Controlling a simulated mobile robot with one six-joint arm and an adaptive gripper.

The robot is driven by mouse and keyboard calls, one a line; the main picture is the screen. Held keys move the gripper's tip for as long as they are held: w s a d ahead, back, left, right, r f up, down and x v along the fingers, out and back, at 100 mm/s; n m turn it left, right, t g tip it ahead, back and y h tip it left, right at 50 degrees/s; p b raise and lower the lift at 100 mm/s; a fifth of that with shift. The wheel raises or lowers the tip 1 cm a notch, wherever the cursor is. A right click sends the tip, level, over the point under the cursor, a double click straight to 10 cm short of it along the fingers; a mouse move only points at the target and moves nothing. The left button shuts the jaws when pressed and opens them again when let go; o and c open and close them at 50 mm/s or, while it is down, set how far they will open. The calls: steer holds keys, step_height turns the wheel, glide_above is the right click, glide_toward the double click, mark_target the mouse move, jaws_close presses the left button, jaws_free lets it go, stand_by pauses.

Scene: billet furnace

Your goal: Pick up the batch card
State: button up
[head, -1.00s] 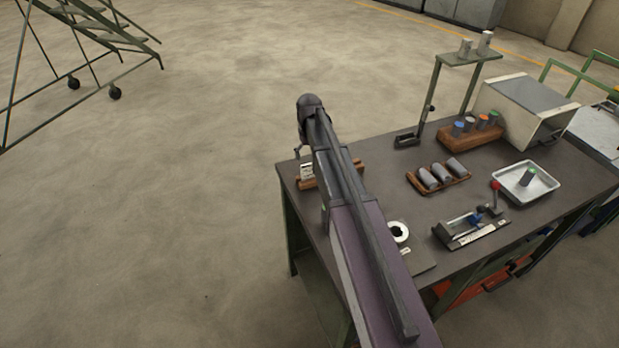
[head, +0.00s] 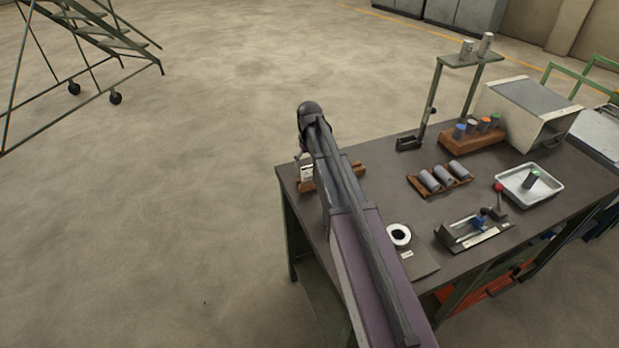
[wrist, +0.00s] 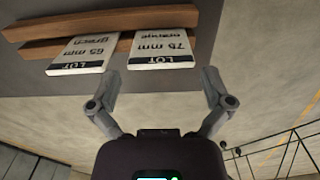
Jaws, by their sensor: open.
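Two white batch cards with black LOT bands lean on a wooden rack (wrist: 130,20) and appear upside down in the wrist view. The left card (wrist: 82,54) reads 65 mm green; the right card (wrist: 162,48) reads 76 mm orange. My gripper (wrist: 160,76) is open and empty, its fingers apart below the right card, which lies roughly in line with the gap. In the head view one white card (head: 306,170) shows at the left end of the rack (head: 350,177), on the table's far left corner; my arm hides the rest and most of the gripper.
The dark table (head: 395,192) also holds a wooden tray with three grey cylinders (head: 429,180), a clamp fixture (head: 474,230), a white tray (head: 548,190), a white ring (head: 398,235) and a cream furnace box (head: 525,110). Floor left of the table is clear up to the stepladder (head: 95,45).

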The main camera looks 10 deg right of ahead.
mark_target(309, 175)
steer(key=shift+f+b, duration=1.75)
steer(key=shift+f, duration=0.3)
steer(key=shift+s, duration=0.1)
steer(key=c, duration=0.7)
